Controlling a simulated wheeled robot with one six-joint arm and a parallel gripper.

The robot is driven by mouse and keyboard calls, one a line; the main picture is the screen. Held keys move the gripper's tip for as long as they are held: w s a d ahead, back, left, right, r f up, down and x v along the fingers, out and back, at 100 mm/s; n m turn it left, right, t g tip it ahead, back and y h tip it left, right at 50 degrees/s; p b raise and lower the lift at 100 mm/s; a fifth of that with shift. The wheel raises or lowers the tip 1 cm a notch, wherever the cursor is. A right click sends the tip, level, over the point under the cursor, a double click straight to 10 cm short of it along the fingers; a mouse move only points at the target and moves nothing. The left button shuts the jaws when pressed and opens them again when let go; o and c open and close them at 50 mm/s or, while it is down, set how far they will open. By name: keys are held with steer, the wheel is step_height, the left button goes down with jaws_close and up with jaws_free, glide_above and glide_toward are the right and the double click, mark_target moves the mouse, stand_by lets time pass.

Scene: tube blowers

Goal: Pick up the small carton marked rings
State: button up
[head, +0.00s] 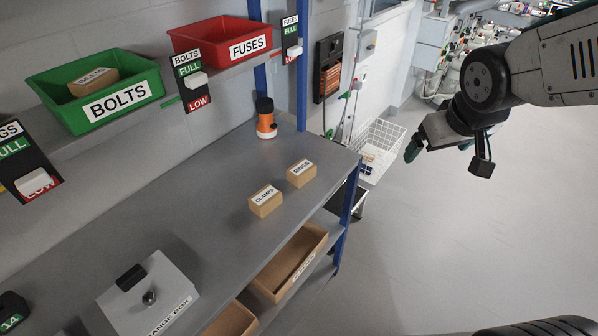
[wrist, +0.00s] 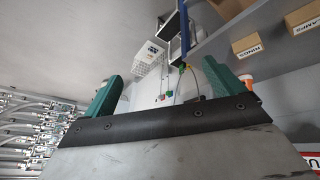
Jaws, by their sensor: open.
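The small carton marked rings (head: 301,173) is a brown box with a white label on top. It sits on the grey shelf top (head: 215,195) near its right end, just behind and to the right of the carton marked clamps (head: 265,201). In the wrist view the rings carton (wrist: 248,47) is at upper right, with the clamps carton (wrist: 303,18) at the corner. My gripper (head: 440,150) is out over the floor, to the right of the shelf and well apart from the carton. In the wrist view my gripper's green fingers (wrist: 160,85) are wide apart with nothing between them.
An orange bottle (head: 265,120) stands behind the cartons. A blue post (head: 303,70) rises at the shelf's back corner. A white wire basket (head: 378,146) is beyond the shelf end. A grey box (head: 148,296) sits at front left. The floor at right is clear.

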steer(key=w+a+f+n+t+y, duration=0.1)
steer(key=w+a+f, duration=0.1)
steer(key=w, duration=0.2)
steer(key=w+a+f+n+t, duration=0.1)
steer(key=w+a+f, duration=0.1)
steer(key=w+f, duration=0.15)
steer(key=n+t+y, duration=0.2)
steer(key=n+y, duration=0.3)
steer(key=y, duration=0.5)
glide_toward(303, 168)
steer(key=x, duration=0.4)
steer(key=shift+w+d, duration=0.15)
steer(key=shift+w, duration=0.3)
steer(key=shift+w+a+f, duration=0.1)
steer(key=shift+a, duration=0.2)
steer(key=x, duration=0.7)
steer(key=shift+a+f, duration=0.2)
steer(key=shift+a, duration=0.1)
steer(key=c, duration=1.1)
